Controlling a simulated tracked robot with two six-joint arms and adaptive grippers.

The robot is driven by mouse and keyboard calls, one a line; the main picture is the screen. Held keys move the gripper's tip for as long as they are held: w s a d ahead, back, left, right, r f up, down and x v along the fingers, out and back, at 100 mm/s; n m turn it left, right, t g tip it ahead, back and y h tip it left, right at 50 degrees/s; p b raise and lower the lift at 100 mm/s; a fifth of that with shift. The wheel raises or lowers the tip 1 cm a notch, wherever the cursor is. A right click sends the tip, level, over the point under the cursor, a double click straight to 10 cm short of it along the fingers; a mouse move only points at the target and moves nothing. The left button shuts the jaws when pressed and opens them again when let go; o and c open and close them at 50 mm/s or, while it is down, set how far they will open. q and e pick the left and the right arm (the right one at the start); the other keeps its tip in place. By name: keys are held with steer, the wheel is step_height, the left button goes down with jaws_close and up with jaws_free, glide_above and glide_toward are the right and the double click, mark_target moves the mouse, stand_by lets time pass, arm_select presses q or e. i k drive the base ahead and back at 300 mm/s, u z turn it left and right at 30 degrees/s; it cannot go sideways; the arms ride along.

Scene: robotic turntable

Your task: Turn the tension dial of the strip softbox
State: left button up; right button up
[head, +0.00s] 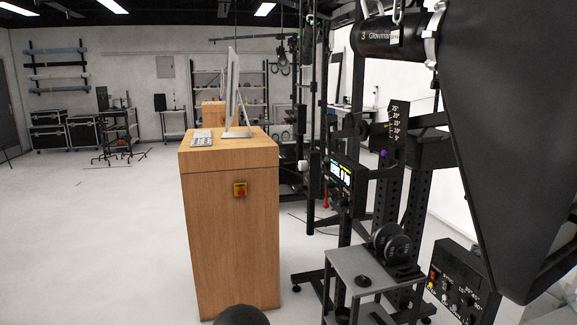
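The softbox (510,120) is a large black fabric shape that fills the right side of the head view and runs off its edge. It joins a black cylindrical lamp head (376,40) through a silver ring (431,42) at the upper right. I cannot make out which part is the tension dial. A small purple knob (383,153) sits on the black stand below the lamp head. Neither of my grippers shows in the head view.
A wooden cabinet (230,240) with a red button (240,189) and a monitor (233,90) stands at the centre. A grey cart (352,263) and a black control box (462,283) with knobs stand at the lower right.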

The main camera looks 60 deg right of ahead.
mark_target(302, 165)
steer(key=u, duration=0.1)
steer(key=i, duration=3.5)
steer(key=z, duration=1.2)
steer(key=i, duration=0.2)
steer(key=z, duration=2.2)
steer(key=k, duration=0.6)
steer(key=z, duration=0.25)
steer(key=i, duration=0.7)
steer(key=z, duration=0.3)
